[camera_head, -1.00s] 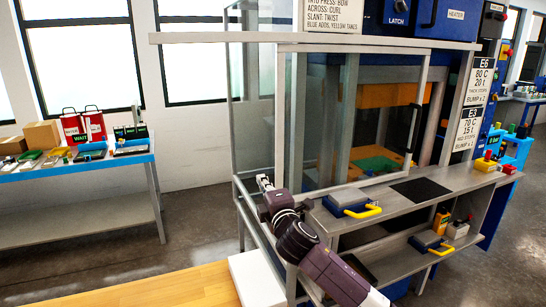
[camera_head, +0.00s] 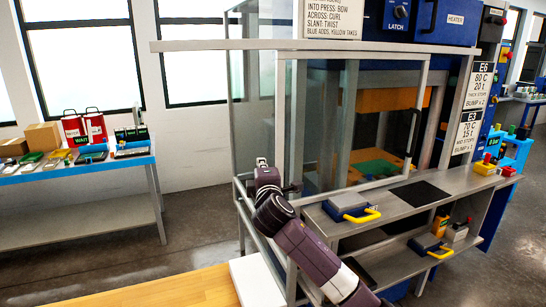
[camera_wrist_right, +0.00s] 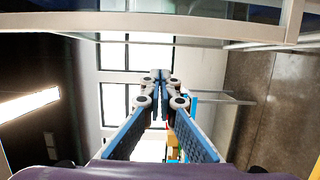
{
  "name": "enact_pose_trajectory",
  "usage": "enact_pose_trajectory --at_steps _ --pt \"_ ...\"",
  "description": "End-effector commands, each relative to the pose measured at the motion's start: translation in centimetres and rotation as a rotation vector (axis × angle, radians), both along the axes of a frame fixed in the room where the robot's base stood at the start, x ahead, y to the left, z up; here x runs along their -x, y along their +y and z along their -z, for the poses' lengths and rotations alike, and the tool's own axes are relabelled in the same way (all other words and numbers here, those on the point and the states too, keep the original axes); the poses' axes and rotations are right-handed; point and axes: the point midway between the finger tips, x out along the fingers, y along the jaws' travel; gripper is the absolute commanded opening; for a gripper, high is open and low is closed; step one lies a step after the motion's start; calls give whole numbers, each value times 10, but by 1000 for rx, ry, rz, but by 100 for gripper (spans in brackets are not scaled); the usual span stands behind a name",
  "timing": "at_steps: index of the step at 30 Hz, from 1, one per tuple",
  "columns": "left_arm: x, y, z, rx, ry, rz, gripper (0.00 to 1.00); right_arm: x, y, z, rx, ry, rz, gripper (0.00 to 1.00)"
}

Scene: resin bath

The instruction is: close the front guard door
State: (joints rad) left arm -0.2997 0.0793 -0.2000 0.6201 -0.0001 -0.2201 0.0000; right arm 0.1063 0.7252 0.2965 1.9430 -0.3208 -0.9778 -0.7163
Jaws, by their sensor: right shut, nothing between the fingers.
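The front guard door (camera_head: 322,120) is a clear panel in a pale metal frame, hanging under a long top rail (camera_head: 200,46). A dark upright handle (camera_head: 413,130) is near its right edge. Behind the panel show the press's orange part and a green patch. A narrow gap shows between the door's right edge and the post to its right. My right gripper (camera_head: 262,163) is shut and empty at the front left corner of the press, left of the handle and apart from it. The right wrist view shows its fingertips together (camera_wrist_right: 160,78). My left gripper is not in view.
A grey shelf (camera_head: 385,200) juts out below the door, bearing a blue block with a yellow handle (camera_head: 350,207) and a black pad (camera_head: 420,191). A metal rail (camera_head: 243,205) runs by my right arm. A side table (camera_head: 80,165) stands left, with open floor between.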

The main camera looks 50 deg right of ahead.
Motion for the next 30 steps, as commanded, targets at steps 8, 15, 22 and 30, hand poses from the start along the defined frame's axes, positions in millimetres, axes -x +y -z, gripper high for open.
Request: enact_pose_trajectory --at_steps 8,15,22,30 --pt "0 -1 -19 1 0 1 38 -7 -33 -2 1 5 2 0" --pt "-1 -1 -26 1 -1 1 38 3 -50 0 1 2 0 0" --pt "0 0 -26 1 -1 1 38 4 -52 0 1 1 -1 0" --pt "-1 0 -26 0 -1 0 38 2 -52 1 1 1 0 0"
